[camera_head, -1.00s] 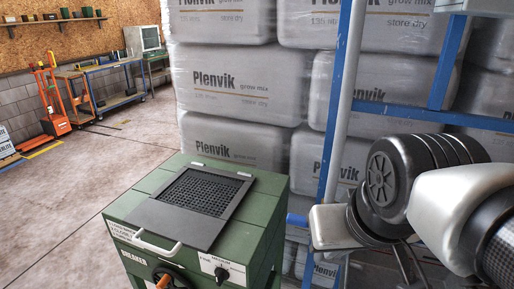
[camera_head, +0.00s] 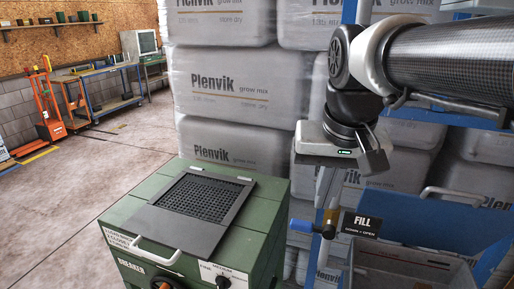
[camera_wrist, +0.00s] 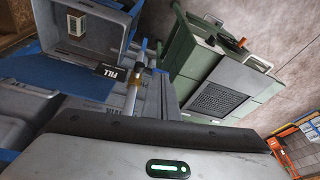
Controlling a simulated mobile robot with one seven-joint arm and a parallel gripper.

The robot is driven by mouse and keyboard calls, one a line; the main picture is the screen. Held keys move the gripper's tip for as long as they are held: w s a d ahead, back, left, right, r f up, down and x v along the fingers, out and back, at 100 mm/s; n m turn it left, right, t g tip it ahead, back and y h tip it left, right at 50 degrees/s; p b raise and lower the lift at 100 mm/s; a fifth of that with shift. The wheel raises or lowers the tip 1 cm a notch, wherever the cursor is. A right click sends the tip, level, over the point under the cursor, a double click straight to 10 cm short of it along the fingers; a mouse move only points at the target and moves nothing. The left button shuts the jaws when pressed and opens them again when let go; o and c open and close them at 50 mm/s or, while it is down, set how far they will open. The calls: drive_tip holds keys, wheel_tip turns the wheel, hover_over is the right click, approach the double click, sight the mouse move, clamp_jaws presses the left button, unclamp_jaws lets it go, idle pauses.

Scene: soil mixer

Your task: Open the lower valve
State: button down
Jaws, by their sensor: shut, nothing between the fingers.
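The lower valve has a blue lever handle (camera_head: 301,226) that points left from its metal body (camera_head: 328,229), beside the black FILL sign (camera_head: 361,224) reading "DOWN = OPEN". The lever looks about level. My gripper (camera_head: 347,156) is above the valve in the head view, clear of the lever. It is shut and empty. Its fingertips are hard to make out.
A green soil breaker (camera_head: 190,245) with a grated top stands to the left. A blue-framed bay with a grey crate (camera_head: 410,266) lies below right. Wrapped Plenvik sacks (camera_head: 230,75) stack behind. The floor at the left (camera_head: 90,200) is clear.

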sight(302, 222)
drive_tip(key=w+f+m+g+b, duration=0.1)
drive_tip(key=w+m+g, duration=0.1)
drive_tip(key=w, duration=1)
drive_tip(key=shift+w+d+m+g, duration=0.2)
drive_tip(key=shift+w+m+g, duration=0.2)
drive_tip(key=shift+g, duration=0.3)
drive_tip(key=shift+f+b, duration=0.15)
drive_tip(key=shift+b, duration=0.15)
wheel_tip(302, 222, down, 14)
drive_tip(key=shift+b, duration=0.65)
